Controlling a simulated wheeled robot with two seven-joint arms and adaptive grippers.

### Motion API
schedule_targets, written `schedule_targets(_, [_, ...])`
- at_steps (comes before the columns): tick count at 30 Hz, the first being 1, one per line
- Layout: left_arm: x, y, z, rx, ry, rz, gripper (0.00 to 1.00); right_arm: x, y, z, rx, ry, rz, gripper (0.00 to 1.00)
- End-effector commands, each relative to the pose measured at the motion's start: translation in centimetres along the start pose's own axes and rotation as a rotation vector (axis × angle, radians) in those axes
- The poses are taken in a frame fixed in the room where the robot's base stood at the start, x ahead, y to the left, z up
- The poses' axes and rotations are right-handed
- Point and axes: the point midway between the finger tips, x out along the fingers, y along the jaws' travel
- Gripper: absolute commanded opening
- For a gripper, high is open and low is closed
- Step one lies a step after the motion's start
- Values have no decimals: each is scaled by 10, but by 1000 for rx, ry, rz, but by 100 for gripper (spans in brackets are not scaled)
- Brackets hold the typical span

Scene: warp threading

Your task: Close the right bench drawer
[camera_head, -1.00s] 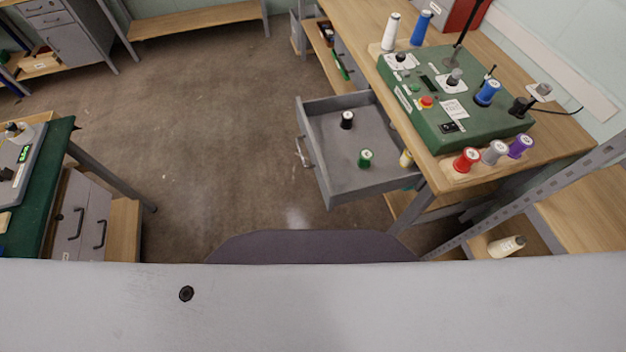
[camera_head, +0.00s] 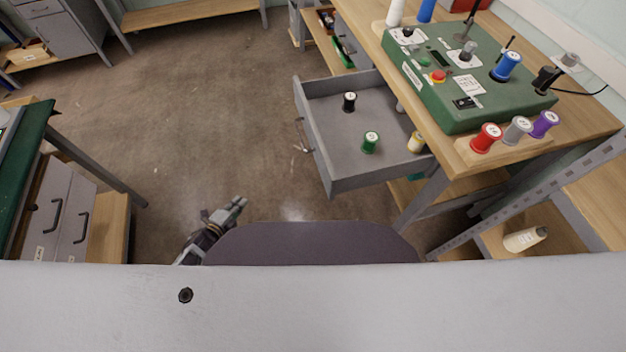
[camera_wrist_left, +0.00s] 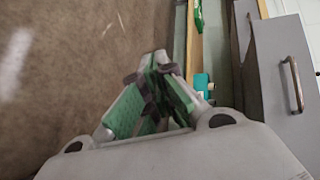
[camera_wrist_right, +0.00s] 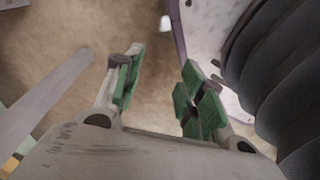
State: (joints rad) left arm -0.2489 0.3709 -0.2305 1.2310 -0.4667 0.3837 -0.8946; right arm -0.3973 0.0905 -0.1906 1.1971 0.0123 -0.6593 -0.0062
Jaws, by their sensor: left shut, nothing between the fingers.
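The grey drawer (camera_head: 365,182) of the wooden bench stands pulled far out in the head view. A handle (camera_head: 305,136) is on its front. Inside it are a black spool (camera_head: 349,102), a green spool (camera_head: 370,142) and a yellow spool (camera_head: 416,141). My left gripper (camera_head: 240,203) is low and left of the drawer, apart from it. In its own wrist view the left gripper (camera_wrist_left: 158,62) is shut and empty, with a grey front and handle (camera_wrist_left: 291,84) at right. My right gripper (camera_wrist_right: 160,70) is open and empty over the floor in its wrist view.
The bench top (camera_head: 590,115) carries a green machine (camera_head: 455,80) and red, grey and purple spools at its edge. A slotted metal upright (camera_head: 520,200) stands right of the drawer. Another green-topped bench (camera_head: 35,150) is at left. The floor (camera_head: 200,120) between is clear.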

Motion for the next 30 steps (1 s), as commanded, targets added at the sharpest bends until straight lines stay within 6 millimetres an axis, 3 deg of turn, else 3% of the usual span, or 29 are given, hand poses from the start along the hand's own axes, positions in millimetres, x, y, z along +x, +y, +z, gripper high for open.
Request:
schedule_targets(6, [15,-65,-16,363,128,-192,0,0,-2,-26,1,11,-4,40])
schedule_targets(15, [9,-138,-60,855,272,-472,0,-12,-4,-56,1,23,-10,40])
schedule_targets(22, [-12,-175,-102,1220,361,-708,0,-26,-6,-76,0,32,-14,40])
schedule_targets(30, [-41,-193,-142,1533,428,-939,0,-41,-8,-90,0,38,-18,40])
